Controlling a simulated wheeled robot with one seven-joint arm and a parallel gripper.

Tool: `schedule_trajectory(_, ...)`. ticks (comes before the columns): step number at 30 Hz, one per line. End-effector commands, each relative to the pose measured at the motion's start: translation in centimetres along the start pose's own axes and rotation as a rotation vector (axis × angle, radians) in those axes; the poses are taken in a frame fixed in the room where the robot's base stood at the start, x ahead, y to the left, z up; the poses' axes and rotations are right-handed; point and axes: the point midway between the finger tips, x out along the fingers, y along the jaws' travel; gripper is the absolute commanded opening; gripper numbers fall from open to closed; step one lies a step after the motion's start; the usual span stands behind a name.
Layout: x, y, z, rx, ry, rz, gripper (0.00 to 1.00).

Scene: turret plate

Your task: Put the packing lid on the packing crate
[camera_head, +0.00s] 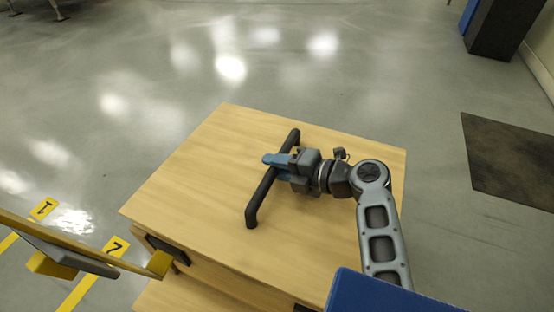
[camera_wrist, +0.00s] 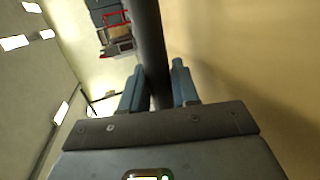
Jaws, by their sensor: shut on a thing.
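The packing lid (camera_head: 210,165) appears as a broad, light wooden panel in the middle of the head view. A black bar handle (camera_head: 262,196) runs across its top. My gripper (camera_head: 279,166) comes from the right and is shut on this handle near its middle. In the wrist view the dark bar (camera_wrist: 148,30) passes between the two blue fingers of my gripper (camera_wrist: 158,72), with the wooden surface to its right. Wooden parts of what looks like the packing crate (camera_head: 180,296) show below the panel's front edge. Whether the panel touches the crate is unclear.
A yellow-edged grey object (camera_head: 75,258) is close at the lower left, near the panel's left corner. A blue object (camera_head: 380,295) covers the lower right. A dark mat (camera_head: 510,160) lies on the floor at right.

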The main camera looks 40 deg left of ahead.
Motion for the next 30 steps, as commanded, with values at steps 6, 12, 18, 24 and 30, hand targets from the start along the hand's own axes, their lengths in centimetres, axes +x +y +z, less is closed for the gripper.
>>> schedule_trajectory(6,0.4,-1.0,0.2,-0.004,-0.003,0.007,0.0)
schedule_trajectory(12,0.8,-2.4,0.2,-0.004,-0.004,0.007,0.0)
schedule_trajectory(18,1.0,-2.9,0.1,-0.004,-0.004,0.007,0.0)
schedule_trajectory(24,1.0,-3.1,0.1,-0.003,-0.004,0.007,0.0)
schedule_trajectory(30,1.0,-3.0,0.1,-0.003,-0.004,0.007,0.0)
